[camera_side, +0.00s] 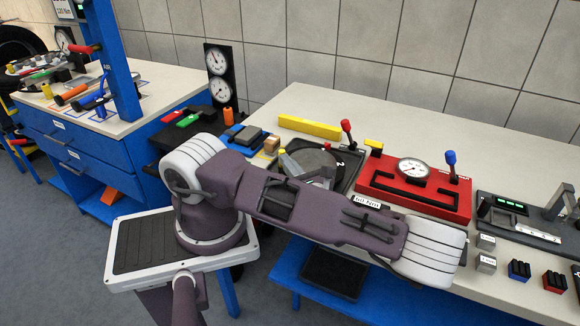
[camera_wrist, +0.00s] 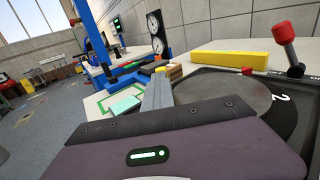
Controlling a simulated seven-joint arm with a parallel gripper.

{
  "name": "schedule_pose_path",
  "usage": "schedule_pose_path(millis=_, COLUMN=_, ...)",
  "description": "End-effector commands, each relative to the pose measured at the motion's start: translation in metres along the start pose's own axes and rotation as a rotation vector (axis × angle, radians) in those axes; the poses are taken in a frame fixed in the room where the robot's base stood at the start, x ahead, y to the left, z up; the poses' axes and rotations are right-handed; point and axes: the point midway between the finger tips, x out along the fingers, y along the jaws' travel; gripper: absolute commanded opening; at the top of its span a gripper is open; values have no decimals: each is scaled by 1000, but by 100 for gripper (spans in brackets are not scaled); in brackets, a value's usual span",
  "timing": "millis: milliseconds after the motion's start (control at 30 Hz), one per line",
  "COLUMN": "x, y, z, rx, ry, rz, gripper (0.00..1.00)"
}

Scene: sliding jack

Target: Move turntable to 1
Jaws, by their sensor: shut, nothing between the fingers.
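The turntable is a dark round disc (camera_side: 312,160) in a black square frame, mid-bench in the side view and partly hidden by my arm. In the wrist view the disc (camera_wrist: 222,92) fills the right middle. A red-knobbed lever (camera_side: 347,132) stands at the frame's back right corner, also in the wrist view (camera_wrist: 287,45). My gripper (camera_wrist: 159,82) is shut and empty, its grey fingers beside the disc's left edge in that view. Whether they touch it I cannot tell.
A yellow bar (camera_side: 310,127) lies behind the turntable. A red box (camera_side: 415,190) with a gauge and blue-knobbed lever stands to its right. Left are small blocks (camera_side: 271,145) and a black gauge panel (camera_side: 221,80). Bare bench shows at the back right.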

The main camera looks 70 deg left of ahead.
Motion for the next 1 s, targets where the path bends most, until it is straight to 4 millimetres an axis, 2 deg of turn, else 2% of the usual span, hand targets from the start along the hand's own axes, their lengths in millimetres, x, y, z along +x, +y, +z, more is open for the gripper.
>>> schedule_pose_path(millis=67, x=7, y=4, z=2, rx=2, ry=-7, rz=18, gripper=0)
schedule_pose_path(millis=200, x=-5, y=4, z=1, rx=1, ry=-6, rz=13, gripper=0)
schedule_pose_path(millis=267, x=-19, y=5, z=1, rx=1, ry=-3, rz=7, gripper=0)
schedule_pose_path(millis=500, x=-93, y=13, z=0, rx=-1, ry=-1, rz=-4, gripper=0)
schedule_pose_path(millis=600, x=-117, y=16, z=0, rx=0, ry=-2, rz=-3, gripper=0)
schedule_pose_path(millis=700, x=-133, y=18, z=0, rx=-1, ry=-3, rz=-2, gripper=0)
schedule_pose_path(millis=833, x=-142, y=20, z=0, rx=-1, ry=-4, rz=0, gripper=0)
schedule_pose_path(millis=1000, x=-143, y=21, z=0, rx=-1, ry=-5, rz=0, gripper=0)
